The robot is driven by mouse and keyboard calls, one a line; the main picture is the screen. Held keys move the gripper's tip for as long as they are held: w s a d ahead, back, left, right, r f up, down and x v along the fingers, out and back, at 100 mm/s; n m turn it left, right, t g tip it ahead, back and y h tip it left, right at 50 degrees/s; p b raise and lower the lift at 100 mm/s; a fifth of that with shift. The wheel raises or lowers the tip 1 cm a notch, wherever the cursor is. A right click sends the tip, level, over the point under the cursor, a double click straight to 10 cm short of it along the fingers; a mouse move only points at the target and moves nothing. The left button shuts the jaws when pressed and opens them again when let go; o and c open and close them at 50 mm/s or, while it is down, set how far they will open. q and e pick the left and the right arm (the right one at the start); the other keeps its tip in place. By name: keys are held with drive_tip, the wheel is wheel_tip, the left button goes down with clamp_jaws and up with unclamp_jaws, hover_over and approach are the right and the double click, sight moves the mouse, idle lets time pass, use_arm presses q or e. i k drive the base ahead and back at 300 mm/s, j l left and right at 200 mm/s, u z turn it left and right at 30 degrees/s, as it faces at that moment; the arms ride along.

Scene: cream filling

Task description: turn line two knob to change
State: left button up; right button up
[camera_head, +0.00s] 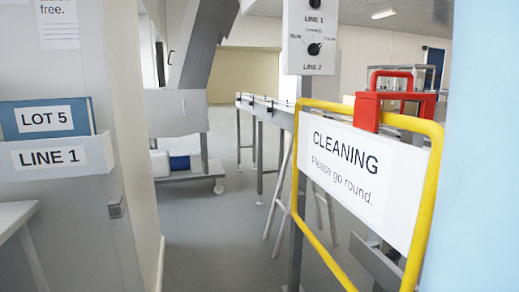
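A pale control box (297,62) on a post stands at the top, right of the middle. Its lower black knob (314,48) sits just above the words LINE 2. Small position words surround this knob: RUN at its left, what looks like CHANGE above it, and one at its right that seems to read CLEAN. The knob is too small to tell surely where it points. An upper black knob (315,4), above the words LINE 1, is cut by the top edge. Neither of my grippers is in view.
A yellow-framed barrier (437,160) with a sign (352,176) reading CLEANING, Please go round, stands in front of the post at right. A wall at left bears a LINE 1 holder (60,184) with a blue LOT 5 folder (84,117). Grey floor (215,240) lies open between them.

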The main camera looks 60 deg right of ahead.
sight(313, 49)
drive_tip(key=z, duration=2.3)
